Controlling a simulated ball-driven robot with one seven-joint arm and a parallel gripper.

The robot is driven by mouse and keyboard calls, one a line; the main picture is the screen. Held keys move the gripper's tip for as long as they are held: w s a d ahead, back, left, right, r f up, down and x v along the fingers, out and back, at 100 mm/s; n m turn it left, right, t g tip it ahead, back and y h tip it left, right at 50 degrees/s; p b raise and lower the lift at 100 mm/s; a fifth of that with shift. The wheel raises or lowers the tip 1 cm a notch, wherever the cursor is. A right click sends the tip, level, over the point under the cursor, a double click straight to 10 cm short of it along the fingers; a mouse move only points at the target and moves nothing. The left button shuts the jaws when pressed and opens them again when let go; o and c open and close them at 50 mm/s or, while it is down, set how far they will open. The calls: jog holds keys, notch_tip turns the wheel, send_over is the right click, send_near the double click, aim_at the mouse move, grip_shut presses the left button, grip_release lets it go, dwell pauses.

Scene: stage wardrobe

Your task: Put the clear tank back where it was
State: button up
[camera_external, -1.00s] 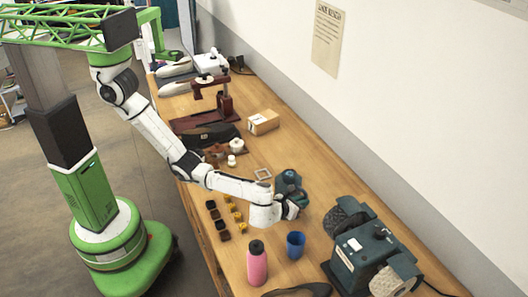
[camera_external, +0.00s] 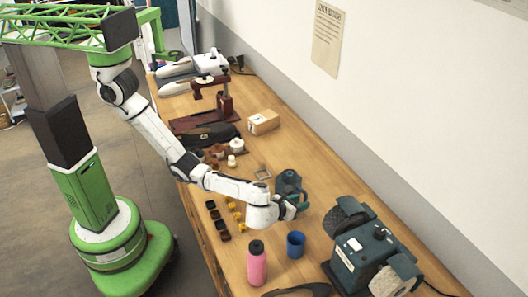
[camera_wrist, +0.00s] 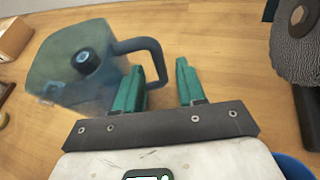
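The clear tank (camera_wrist: 62,75) is a see-through, bluish-grey container with a dark round cap and a dark loop handle (camera_wrist: 150,50). In the external view the tank (camera_external: 290,186) stands on the bench just beyond my gripper (camera_external: 290,210). In the wrist view it is to the left of my gripper (camera_wrist: 160,66), with the handle reaching toward the gap between the two green fingers. The fingers are apart, with a clear gap on the right side of the handle. The left finger overlaps part of the tank and handle, so contact there cannot be told.
A green bench grinder (camera_external: 362,255) stands to the right; its wheel shows in the wrist view (camera_wrist: 298,45). A blue cup (camera_external: 296,245) and pink bottle (camera_external: 257,265) stand near my gripper.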

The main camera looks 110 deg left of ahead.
jog(key=v, duration=1)
jog(key=shift+s+d, duration=0.15)
jog(key=shift+d, duration=0.1)
